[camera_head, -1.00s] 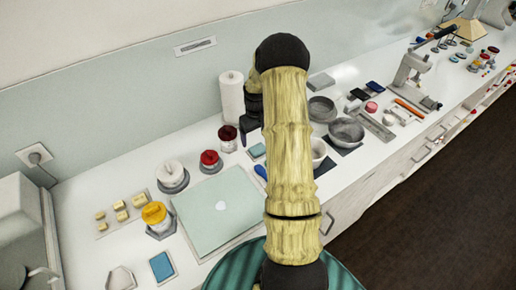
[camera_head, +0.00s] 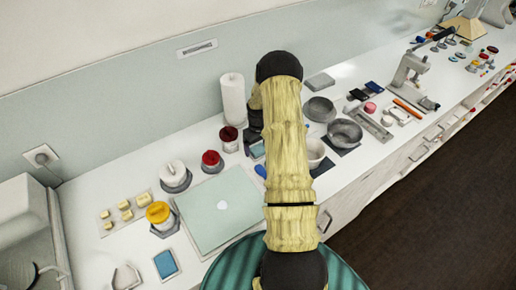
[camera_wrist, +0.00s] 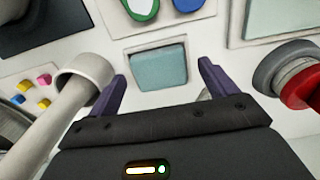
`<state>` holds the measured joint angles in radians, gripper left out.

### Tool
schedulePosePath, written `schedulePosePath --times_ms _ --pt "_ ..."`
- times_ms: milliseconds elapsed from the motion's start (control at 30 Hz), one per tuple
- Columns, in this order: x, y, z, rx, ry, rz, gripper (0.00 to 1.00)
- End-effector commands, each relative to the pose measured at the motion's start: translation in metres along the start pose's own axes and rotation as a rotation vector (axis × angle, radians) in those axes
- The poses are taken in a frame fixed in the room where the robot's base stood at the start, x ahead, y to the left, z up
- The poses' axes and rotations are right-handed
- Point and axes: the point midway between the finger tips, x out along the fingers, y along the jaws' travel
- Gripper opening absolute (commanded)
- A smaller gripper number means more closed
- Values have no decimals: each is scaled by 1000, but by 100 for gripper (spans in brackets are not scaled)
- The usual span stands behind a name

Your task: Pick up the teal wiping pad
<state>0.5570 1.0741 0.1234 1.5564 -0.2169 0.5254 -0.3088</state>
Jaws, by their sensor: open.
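The teal wiping pad (camera_wrist: 158,70) lies flat on a pale square plate (camera_wrist: 136,45) on the white counter. In the head view the pad (camera_head: 257,150) shows just left of my arm, which may hide part of it. My gripper (camera_wrist: 162,76) is open and empty. In the wrist view its two purple fingers appear on either side of the pad's near edge, with the pad between and beyond them. In the head view, most of my gripper is behind my arm, with one finger (camera_head: 247,148) beside the pad. I cannot tell how high the fingertips are above the counter.
A red-lidded jar (camera_wrist: 300,85) stands close to the right finger; a white cup-like thing (camera_wrist: 85,75) is close to the left. Blue and green items (camera_wrist: 145,8) lie beyond the pad. A paper roll (camera_head: 233,98) stands behind; a pale teal board (camera_head: 215,215) lies left.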

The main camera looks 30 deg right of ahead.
Motion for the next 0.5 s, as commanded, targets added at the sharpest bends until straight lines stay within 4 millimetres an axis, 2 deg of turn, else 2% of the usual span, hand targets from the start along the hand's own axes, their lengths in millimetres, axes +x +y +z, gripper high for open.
schedulePosePath --times_ms 500 --pt "5 0 0 0 1 1 85"
